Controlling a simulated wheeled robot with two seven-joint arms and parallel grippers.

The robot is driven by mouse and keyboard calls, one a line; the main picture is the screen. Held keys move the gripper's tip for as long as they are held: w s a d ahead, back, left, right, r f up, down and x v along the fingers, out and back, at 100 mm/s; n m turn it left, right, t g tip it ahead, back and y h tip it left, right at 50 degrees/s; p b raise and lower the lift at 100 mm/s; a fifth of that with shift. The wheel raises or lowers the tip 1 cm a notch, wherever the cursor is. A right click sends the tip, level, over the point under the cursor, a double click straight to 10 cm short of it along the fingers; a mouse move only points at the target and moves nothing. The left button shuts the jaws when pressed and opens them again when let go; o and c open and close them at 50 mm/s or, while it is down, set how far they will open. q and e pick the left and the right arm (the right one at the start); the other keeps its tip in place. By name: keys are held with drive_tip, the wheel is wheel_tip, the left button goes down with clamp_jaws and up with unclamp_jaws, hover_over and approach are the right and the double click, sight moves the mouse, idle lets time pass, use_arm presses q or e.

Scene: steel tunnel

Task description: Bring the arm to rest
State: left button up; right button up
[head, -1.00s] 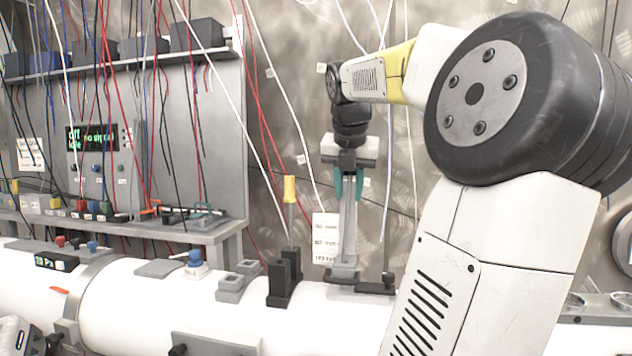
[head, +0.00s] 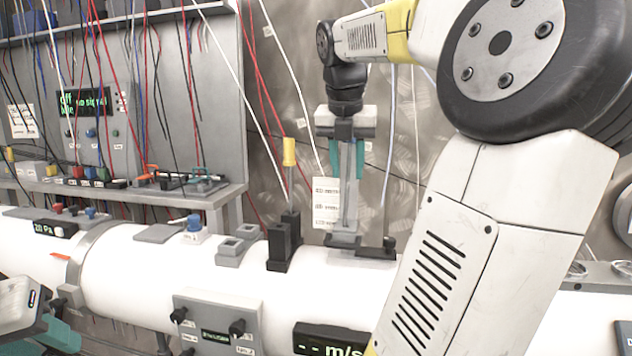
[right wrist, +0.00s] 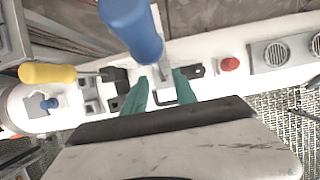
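My right gripper (head: 347,172) hangs pointing down above the white pipe (head: 130,285), its teal fingers apart. In the head view the fingers stand either side of a grey upright post (head: 348,215), which rises from a grey mount on the pipe. No grip on the post shows. In the right wrist view the two fingers (right wrist: 160,92) are also apart, with a large blue cylinder (right wrist: 133,28) close beyond them. My left gripper (head: 58,335) is only partly in view at the lower left corner, white and teal; its fingertips cannot be made out.
A yellow-handled tool (head: 289,152) stands in a black holder (head: 283,243) left of the post. A grey shelf (head: 190,195) with wires and clips is behind. A control box (head: 217,325) and a m/s display (head: 330,341) are on the pipe's front. Cables hang near my right arm.

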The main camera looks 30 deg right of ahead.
drive_tip(key=s+a+f+m+t+y, duration=0.1)
drive_tip(key=s+a+f+m, duration=0.2)
drive_tip(key=a+f+m, duration=0.2)
drive_tip(key=s+a+f+m+t+y, duration=0.1)
drive_tip(key=s+a+f+m, duration=0.3)
drive_tip(key=a+m, duration=0.6)
drive_tip(key=s+a+f+m+y, duration=0.3)
drive_tip(key=a+f+m, duration=0.4)
drive_tip(key=m, duration=0.5)
drive_tip(key=shift+s+a+t, duration=0.4)
drive_tip(key=shift+s, duration=0.05)
